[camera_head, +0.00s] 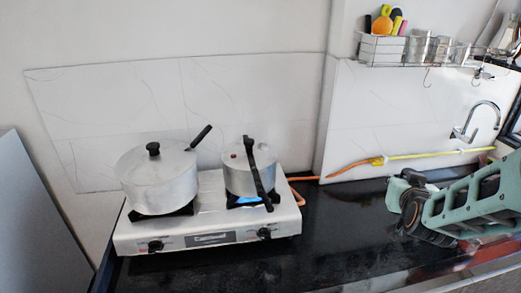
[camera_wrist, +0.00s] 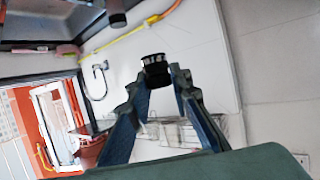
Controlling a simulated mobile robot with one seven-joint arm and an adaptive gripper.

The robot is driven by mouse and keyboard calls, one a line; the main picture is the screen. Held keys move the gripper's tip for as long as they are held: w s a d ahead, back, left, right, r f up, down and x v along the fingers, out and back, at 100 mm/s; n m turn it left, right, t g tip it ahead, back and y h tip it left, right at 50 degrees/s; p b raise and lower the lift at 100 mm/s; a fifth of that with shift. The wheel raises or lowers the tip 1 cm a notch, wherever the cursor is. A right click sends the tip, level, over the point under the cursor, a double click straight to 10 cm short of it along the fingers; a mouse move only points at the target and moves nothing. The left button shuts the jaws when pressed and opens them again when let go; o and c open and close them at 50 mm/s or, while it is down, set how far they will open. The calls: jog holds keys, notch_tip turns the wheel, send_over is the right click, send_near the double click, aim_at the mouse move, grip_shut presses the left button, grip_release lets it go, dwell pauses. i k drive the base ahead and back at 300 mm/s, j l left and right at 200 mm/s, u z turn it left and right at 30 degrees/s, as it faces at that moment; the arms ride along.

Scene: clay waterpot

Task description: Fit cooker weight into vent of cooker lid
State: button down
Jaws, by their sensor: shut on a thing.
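The pressure cooker (camera_head: 240,181) stands on the right burner of the stove. The vent is too small to make out. My gripper (camera_wrist: 158,72) is shut on the cooker weight (camera_wrist: 155,64), a short black cylinder at the fingertips in the wrist view. In the head view my arm is at the right, over the counter and well apart from the cooker. The weight cannot be made out there.
A larger pot (camera_head: 157,183) with a black-knobbed lid stands on the left burner of the white stove (camera_head: 210,236). A blue flame shows under the cooker. The black counter (camera_head: 335,215) is clear between stove and arm. A wire rack (camera_head: 405,52) hangs above the tap (camera_head: 480,122).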

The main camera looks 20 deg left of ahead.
aim_at(262, 163)
jog(key=i+l+u, duration=0.25)
jog(key=u, duration=0.25)
jog(key=i+l+u, duration=0.35)
jog(key=u, duration=0.15)
